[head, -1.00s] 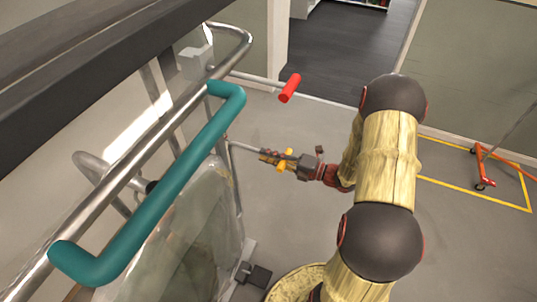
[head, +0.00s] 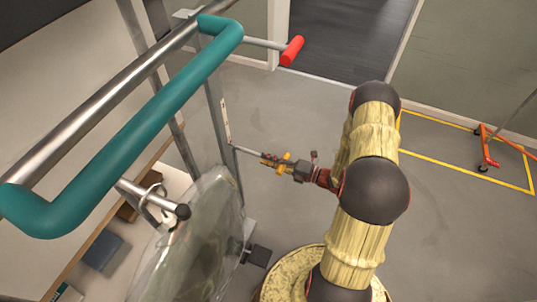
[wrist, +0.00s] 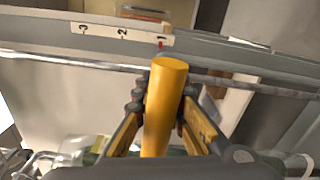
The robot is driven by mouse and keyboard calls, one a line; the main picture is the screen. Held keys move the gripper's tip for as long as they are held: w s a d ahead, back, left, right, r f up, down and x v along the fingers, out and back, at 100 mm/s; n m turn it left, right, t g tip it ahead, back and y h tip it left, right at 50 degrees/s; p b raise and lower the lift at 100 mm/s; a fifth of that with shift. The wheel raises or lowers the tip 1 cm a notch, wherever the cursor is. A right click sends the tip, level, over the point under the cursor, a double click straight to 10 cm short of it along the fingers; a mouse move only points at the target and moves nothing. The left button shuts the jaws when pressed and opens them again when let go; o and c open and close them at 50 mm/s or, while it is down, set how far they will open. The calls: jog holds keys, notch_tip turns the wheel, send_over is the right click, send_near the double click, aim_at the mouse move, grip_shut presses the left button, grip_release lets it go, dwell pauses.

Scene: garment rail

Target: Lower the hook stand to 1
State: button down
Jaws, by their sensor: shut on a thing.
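The hook stand's post carries a white scale (wrist: 122,34) marked 1, 2 and 3 in the wrist view. A small red pointer (wrist: 160,45) stands at the 1. My gripper (head: 283,163) is shut on a yellow handle (wrist: 166,105), which lies between its fingers in the wrist view. In the head view this handle is at the end of a thin grey rod (head: 249,152) that reaches left to the post (head: 219,110). The scale's figures are too small to read in the head view.
A teal handle (head: 130,140) and a steel rail (head: 100,100) run across the left. A clear cover (head: 190,245) hangs below the rail.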

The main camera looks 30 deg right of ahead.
jog(key=shift+s+f, duration=0.1)
jog(key=shift+f, duration=0.25)
jog(key=c, duration=1.8)
grip_release()
jog(key=shift+c, duration=0.2)
jog(key=shift+d+r, duration=0.15)
jog(key=v, duration=1.1)
jog(key=shift+s+d, duration=0.25)
jog(key=shift+s, duration=0.1)
